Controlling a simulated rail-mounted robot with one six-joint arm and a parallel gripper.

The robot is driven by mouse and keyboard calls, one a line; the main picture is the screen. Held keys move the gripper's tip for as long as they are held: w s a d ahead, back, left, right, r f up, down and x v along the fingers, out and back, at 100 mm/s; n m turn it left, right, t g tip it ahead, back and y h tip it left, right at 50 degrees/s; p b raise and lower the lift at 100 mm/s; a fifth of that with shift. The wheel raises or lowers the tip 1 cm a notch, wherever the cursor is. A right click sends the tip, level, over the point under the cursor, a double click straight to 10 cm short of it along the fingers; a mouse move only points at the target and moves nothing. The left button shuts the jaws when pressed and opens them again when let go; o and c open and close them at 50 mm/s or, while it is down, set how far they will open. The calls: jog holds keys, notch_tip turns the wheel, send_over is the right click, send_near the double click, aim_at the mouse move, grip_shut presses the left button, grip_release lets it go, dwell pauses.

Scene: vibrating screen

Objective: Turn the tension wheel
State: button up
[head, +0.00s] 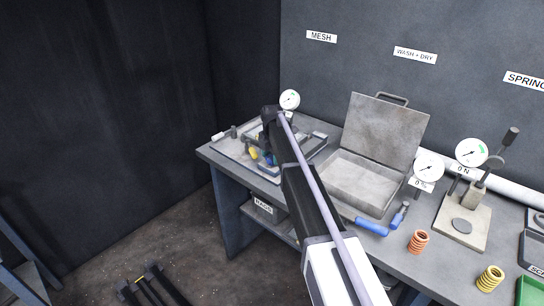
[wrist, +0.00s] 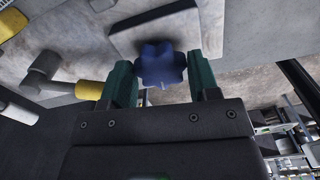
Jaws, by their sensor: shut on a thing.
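The tension wheel is a dark blue lobed knob (wrist: 161,65). In the wrist view it sits between the two green fingers of my gripper (wrist: 163,80), which is shut on it. A pale plate (wrist: 140,28) lies beyond the wheel. In the head view my arm reaches over the bench to a grey fixture (head: 318,143) at the left end, and my arm hides the wheel and the fingertips there. A round dial gauge (head: 289,99) stands behind the fixture.
An open grey case (head: 357,183) stands right of my arm. A blue-handled tool (head: 372,227), an orange spring (head: 418,241), a yellow spring (head: 490,278) and a gauge stand (head: 462,225) are farther right. Yellow-ended parts (wrist: 89,89) lie left of my gripper.

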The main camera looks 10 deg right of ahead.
jog(key=shift+n, duration=0.7)
jog(key=o, duration=0.9)
jog(key=shift+c, duration=0.2)
jog(key=shift+r, duration=0.1)
notch_tip(320, 180, up, 11)
jog(key=p, duration=1.1)
jog(key=shift+f, duration=0.2)
